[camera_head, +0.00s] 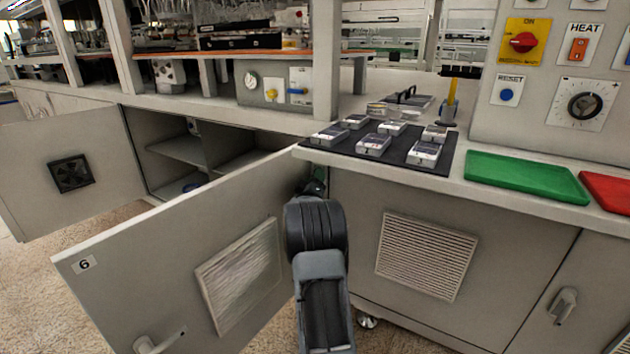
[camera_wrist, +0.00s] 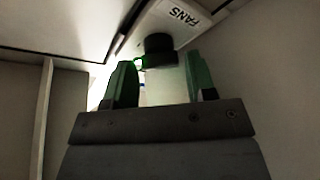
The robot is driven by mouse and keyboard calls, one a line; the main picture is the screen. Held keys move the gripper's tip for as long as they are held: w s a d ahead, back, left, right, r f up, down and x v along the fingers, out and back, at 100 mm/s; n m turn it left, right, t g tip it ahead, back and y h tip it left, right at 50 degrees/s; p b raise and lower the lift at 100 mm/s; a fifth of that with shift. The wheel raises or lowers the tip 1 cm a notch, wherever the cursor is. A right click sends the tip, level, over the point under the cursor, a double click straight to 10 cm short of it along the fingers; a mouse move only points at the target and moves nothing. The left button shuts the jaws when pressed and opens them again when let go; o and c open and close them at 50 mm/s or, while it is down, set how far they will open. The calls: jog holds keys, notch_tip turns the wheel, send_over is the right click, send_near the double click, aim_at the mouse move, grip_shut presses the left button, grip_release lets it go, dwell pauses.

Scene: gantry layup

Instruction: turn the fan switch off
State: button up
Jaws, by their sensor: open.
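In the wrist view a white plate marked FANS (camera_wrist: 186,14) sits high up, seen tilted. Below its lettering is a black knob-like fan switch (camera_wrist: 158,47). My gripper (camera_wrist: 161,78) is open, with one green finger at the left and one at the right. The switch shows between and just beyond the fingertips; I cannot tell whether they touch it. The switch's set position cannot be read. In the head view my arm reaches up to the opening behind the cabinet door marked 6 (camera_head: 130,262), and the switch is hidden there.
The open door 6 stands close on my arm's left. Another open door (camera_head: 40,165) with a black vent is farther left. The counter edge (camera_head: 400,175) lies above my arm, with a dark mat of small devices (camera_head: 440,160) and a green tray (camera_head: 525,178).

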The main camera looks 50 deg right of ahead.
jog(key=shift+w+d+r, duration=0.15)
jog(key=shift+w+d, duration=0.1)
jog(key=shift+d, duration=0.3)
jog(key=c, duration=0.6)
jog(key=shift+c, duration=0.2)
